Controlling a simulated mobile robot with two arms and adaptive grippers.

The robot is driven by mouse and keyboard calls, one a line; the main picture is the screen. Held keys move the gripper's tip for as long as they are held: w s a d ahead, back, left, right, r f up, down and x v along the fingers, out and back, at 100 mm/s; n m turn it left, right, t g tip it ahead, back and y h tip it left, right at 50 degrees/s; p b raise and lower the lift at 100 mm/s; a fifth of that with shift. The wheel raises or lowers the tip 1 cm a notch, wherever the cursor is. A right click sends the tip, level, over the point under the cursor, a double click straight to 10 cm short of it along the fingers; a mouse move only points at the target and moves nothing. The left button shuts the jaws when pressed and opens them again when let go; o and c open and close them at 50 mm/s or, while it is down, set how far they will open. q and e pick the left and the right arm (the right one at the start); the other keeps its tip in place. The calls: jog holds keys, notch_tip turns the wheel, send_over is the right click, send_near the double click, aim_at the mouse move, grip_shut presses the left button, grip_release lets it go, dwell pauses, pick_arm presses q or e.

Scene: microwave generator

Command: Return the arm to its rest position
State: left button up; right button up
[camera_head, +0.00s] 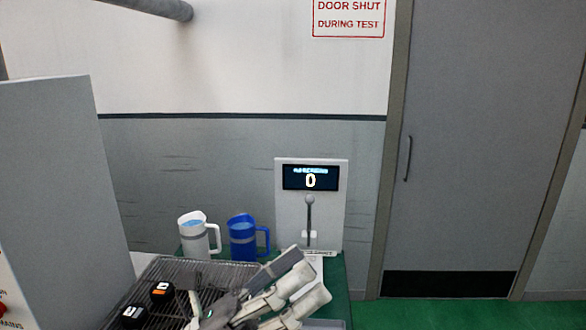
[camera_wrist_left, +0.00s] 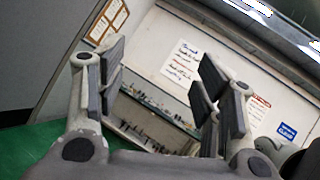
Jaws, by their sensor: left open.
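My left gripper (camera_head: 304,280) is low in the head view, in front of the green table and at the right end of the wire rack. Its pale fingers point up and to the right. In the left wrist view the same gripper (camera_wrist_left: 162,78) has its dark pads wide apart with nothing between them. My right gripper is in neither view.
A wire rack (camera_head: 185,270) holds small black blocks (camera_head: 162,291). A white jug (camera_head: 196,238) and a blue jug (camera_head: 242,238) stand behind it. A panel with a lever (camera_head: 309,215) and a display reading 0 (camera_head: 310,178) stands behind the gripper. A grey cabinet (camera_head: 62,180) is at left.

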pick_arm(q)
jog(key=w+a+f+n+t+y, duration=0.4)
jog(key=a+f+n+t+y, duration=0.4)
jog(key=n, duration=0.6)
jog(key=w+a+f+n+t+y, duration=0.4)
jog(key=a+n+y, duration=0.3)
jog(key=n+y, duration=0.55)
jog(key=a+f+n+g+y, duration=0.2)
jog(key=a+f+n+g, duration=0.2)
jog(key=f+n, duration=0.45)
jog(key=s+a+f+n+g, duration=0.1)
jog(key=s+f+n+g, duration=0.1)
jog(key=s+f+g, duration=0.4)
jog(key=s+a+f+n+g, duration=0.15)
jog(key=s+f, duration=0.25)
jog(key=f, duration=0.4)
jog(key=s+f+n+g, duration=0.4)
jog(key=s+f+g, duration=0.3)
jog(key=s, duration=0.7)
notch_tip(320, 180, down, 26)
jog(key=s+a+f+g, duration=0.1)
jog(key=s+a+f, duration=0.1)
jog(key=s+f, duration=1.5)
jog(key=shift+s+a, duration=0.2)
